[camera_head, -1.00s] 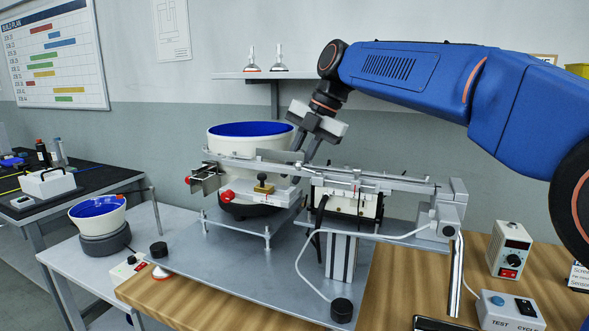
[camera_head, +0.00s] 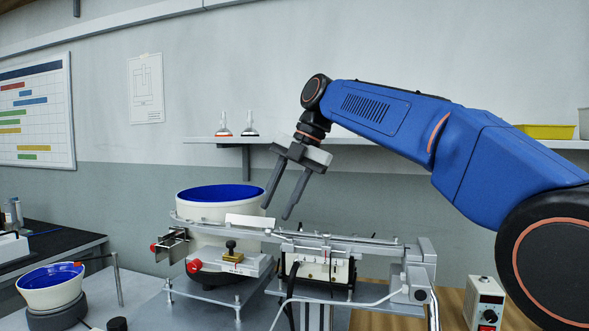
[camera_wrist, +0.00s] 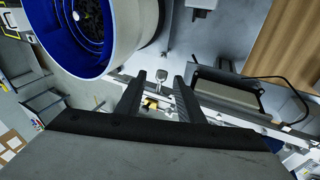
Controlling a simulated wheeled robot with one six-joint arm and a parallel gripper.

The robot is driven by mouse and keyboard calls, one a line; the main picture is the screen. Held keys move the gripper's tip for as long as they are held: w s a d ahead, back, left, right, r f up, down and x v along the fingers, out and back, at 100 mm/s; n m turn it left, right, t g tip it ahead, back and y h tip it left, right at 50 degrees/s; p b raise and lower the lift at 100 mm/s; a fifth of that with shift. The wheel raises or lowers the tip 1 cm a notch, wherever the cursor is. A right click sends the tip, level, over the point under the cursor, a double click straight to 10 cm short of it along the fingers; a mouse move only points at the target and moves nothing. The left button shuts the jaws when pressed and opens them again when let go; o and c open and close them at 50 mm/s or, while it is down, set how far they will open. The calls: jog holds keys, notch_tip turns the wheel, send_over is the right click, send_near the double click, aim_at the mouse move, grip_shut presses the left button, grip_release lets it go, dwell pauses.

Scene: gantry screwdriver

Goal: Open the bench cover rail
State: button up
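The rail (camera_head: 340,243) is a long grey metal track running from beside the white bowl to an end block at the right. A pale, flat plate (camera_head: 249,220), perhaps its cover, stands on the rail in front of the bowl; I cannot tell whether it is hinged. My gripper (camera_head: 277,212) points down by the bowl's right side, near the plate's right end. Its two fingers are apart with nothing between them. The wrist view also shows my gripper (camera_wrist: 160,76) open, the rail (camera_wrist: 232,113) passing beyond the fingertips. Whether they touch the plate is unclear.
The bowl (camera_head: 190,222) with its blue inside is close to my fingers. A wall shelf (camera_head: 225,140) is behind my wrist. The air above the right part of the rail is free.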

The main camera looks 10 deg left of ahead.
jog(key=v, duration=0.9)
